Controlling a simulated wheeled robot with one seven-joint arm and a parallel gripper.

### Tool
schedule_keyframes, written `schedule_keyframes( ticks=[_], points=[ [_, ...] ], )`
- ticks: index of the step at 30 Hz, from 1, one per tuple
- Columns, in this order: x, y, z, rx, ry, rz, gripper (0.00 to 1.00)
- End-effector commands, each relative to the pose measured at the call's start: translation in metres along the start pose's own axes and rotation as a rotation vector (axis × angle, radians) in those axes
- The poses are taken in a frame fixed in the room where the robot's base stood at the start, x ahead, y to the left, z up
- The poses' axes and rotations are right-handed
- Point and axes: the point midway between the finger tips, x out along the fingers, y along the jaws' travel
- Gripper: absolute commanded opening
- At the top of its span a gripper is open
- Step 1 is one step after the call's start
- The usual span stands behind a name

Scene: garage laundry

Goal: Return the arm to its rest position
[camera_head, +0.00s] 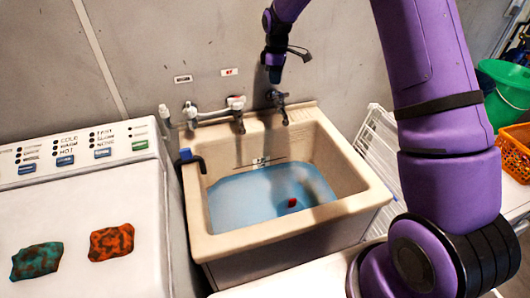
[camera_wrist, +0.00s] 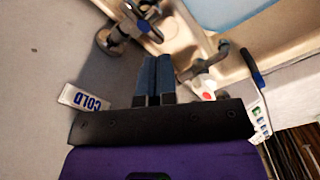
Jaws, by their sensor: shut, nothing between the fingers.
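My gripper (camera_head: 274,74) points down near the wall behind the sink, just above the right tap (camera_head: 280,103). In the wrist view its two blue-grey fingers (camera_wrist: 156,62) are together with nothing between them. My purple arm rises large on the right of the head view, leaves the top edge, and comes back down at top centre. In the wrist view a metal tap (camera_wrist: 122,36) is beyond the fingertips to the left. I cannot tell whether the fingers touch it.
The cream sink (camera_head: 360,192) holds blue water (camera_head: 250,196) and a small red object (camera_head: 292,202). A left tap (camera_head: 210,114) is on the wall. A white washer (camera_head: 90,200) carries two cloths. A white rack (camera_head: 380,140), green bucket (camera_head: 505,90) and orange basket (camera_head: 515,152) are right.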

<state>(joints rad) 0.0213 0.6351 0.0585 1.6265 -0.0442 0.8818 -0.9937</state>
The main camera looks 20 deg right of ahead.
Motion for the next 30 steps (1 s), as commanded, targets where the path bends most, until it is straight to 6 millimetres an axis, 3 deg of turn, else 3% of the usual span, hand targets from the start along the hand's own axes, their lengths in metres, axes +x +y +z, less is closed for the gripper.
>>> schedule_keyframes(
  ticks=[6,11,21,30],
  points=[
    [-0.005,-0.001,0.001,0.006,0.002,0.004,0.00],
    [-0.038,-0.016,0.010,0.057,0.014,0.029,0.00],
    [-0.141,-0.086,0.054,0.273,0.070,0.109,0.00],
    [-0.204,-0.163,0.100,0.468,0.138,0.167,0.00]
  ],
)
